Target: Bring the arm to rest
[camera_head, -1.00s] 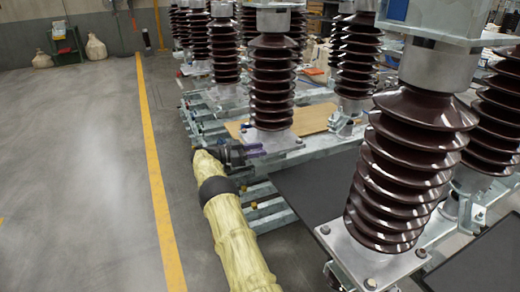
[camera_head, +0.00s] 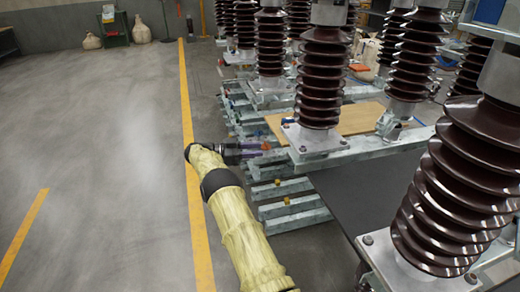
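My arm, in a yellowish cover with a black band, reaches up from the bottom of the head view over the floor. My gripper (camera_head: 262,150) is at its far end, dark with purplish fingers, pointing right. It is beside the galvanized steel frame (camera_head: 335,155) and left of the nearer brown ribbed insulator (camera_head: 324,85). The fingers look empty, but they are small here and I cannot tell how far apart they are. I cannot tell whether they touch the frame.
A large brown insulator (camera_head: 455,190) stands close at the right on a bolted metal plate. A dark flat panel (camera_head: 370,195) lies left of it. Steel rails (camera_head: 295,213) sit low beside my arm. The grey floor (camera_head: 110,130) left of the yellow line (camera_head: 190,120) is open.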

